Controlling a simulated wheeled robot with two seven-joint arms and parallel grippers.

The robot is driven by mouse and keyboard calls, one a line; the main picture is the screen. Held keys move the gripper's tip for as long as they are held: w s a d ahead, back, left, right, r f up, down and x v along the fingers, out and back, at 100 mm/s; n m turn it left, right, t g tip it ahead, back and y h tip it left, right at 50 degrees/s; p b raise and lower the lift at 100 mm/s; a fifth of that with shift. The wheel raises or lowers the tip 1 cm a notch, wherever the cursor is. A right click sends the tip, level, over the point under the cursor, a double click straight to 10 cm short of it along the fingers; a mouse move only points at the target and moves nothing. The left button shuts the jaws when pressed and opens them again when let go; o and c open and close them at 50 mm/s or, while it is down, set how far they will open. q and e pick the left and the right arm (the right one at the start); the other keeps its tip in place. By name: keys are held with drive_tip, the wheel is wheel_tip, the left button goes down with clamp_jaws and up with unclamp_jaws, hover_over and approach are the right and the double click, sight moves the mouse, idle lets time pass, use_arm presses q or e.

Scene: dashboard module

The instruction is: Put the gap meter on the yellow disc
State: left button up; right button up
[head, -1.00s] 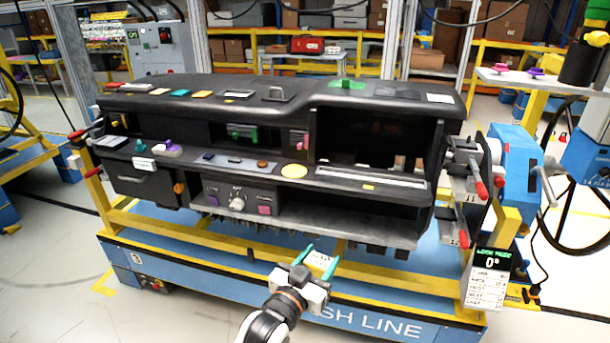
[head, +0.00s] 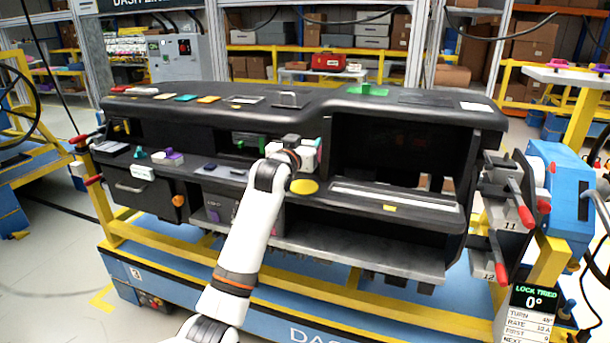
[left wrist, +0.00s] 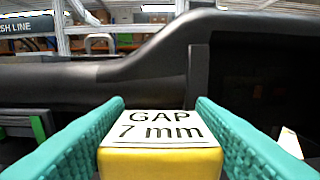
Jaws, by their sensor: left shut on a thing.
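The gap meter (left wrist: 160,155) is a small yellow block with a white top marked "GAP 7 mm". My left gripper (head: 308,150) is shut on it, with one teal finger on each side, as the left wrist view shows. In the head view the gripper hides the meter. The yellow disc (head: 304,186) lies flat on the dashboard's middle ledge, just below the gripper in the picture. The disc does not show in the left wrist view. The gap between meter and disc cannot be told. My right gripper is not in view.
The black dashboard module (head: 250,107) rises behind the gripper, with an upright wall and a large dark opening to the right. A green clip device (head: 248,141) stands in a recess to the left. A light strip (head: 395,197) runs along the ledge to the right.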

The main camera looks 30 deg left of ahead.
use_arm(q)
wheel_tip(320, 180, down, 6)
drive_tip(key=shift+f, duration=0.2)
drive_tip(key=o, duration=1.1)
drive_tip(key=shift+o, duration=0.2)
drive_tip(key=v, duration=1.2)
drive_tip(key=shift+b, duration=0.35)
drive_tip(key=shift+s+f, duration=0.1)
